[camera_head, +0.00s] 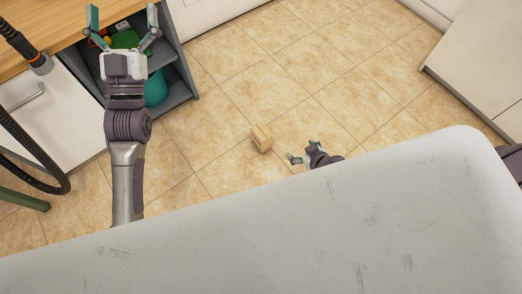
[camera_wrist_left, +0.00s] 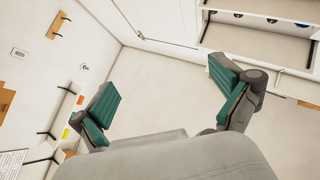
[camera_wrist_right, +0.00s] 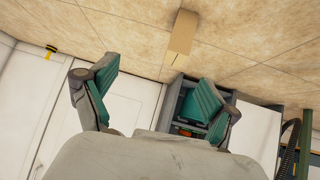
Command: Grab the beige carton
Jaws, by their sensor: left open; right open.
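The beige carton (camera_head: 262,138) sits on the tiled floor near the middle of the head view. It also shows at the top of the right wrist view (camera_wrist_right: 181,38), beyond the fingertips. My right gripper (camera_head: 302,153) is open and low, a little to the right of the carton and apart from it. Its open fingers also show in the right wrist view (camera_wrist_right: 155,88). My left gripper (camera_head: 122,22) is open and empty, raised in front of the shelf at the upper left. In the left wrist view (camera_wrist_left: 165,95) its fingers are spread with nothing between them.
A dark grey open shelf (camera_head: 184,82) under a wooden counter (camera_head: 60,35) holds green and teal items (camera_head: 155,88). A black hose (camera_head: 28,145) hangs at the left. White cabinets (camera_head: 480,60) stand at the right. The floor around the carton is clear.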

